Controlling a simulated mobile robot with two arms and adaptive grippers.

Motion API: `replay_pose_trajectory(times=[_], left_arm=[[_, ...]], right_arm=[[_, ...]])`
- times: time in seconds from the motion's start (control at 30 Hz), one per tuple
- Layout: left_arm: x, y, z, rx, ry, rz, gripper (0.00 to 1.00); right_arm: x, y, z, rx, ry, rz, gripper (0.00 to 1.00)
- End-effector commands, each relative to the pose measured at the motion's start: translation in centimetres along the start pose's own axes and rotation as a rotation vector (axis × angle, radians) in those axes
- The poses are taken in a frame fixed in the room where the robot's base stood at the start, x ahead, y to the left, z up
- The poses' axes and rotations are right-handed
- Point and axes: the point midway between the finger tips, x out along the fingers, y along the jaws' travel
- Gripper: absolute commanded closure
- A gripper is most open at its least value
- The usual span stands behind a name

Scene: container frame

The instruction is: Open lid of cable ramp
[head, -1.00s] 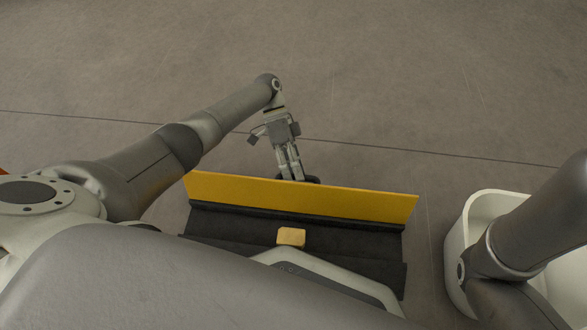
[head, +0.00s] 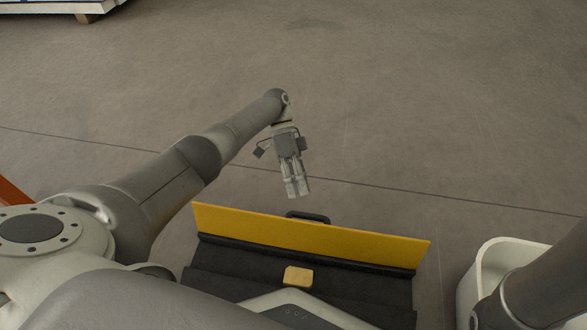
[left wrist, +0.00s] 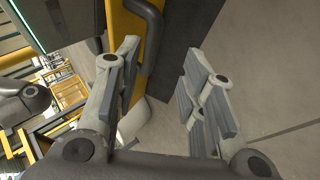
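The cable ramp's yellow lid (head: 310,236) stands raised along the far edge of its black base (head: 225,283). A black handle (head: 308,216) sticks out from the lid's far side; it also shows in the left wrist view (left wrist: 152,38). My left gripper (head: 298,194) is beyond the lid, apart from the handle. In the left wrist view its two fingers (left wrist: 163,62) are spread with nothing held between them. A small yellow block (head: 298,277) sits on the black base. My right gripper is out of view.
A white, open-topped bin-like thing (head: 490,262) stands at the lower right, partly behind my right arm. A pale pallet-like load (head: 60,7) is at the top left. The floor beyond the lid is clear.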

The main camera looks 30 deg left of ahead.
Motion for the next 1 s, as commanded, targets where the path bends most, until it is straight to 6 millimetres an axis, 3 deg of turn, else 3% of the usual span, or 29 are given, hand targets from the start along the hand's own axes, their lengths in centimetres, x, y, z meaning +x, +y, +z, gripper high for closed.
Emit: replay_pose_trajectory(times=[0.17, 0.4, 1.0], left_arm=[[-2.9, 0.0, -0.1, -0.002, 0.001, -0.001, 0.63], [-4.3, -0.3, -0.1, -0.003, 0.002, -0.004, 0.63], [-5.6, 0.0, 0.1, -0.001, -0.001, 0.0, 0.63]], right_arm=[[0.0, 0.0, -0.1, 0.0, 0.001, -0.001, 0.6], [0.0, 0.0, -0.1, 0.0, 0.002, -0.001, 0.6], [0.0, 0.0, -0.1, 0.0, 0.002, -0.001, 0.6]])
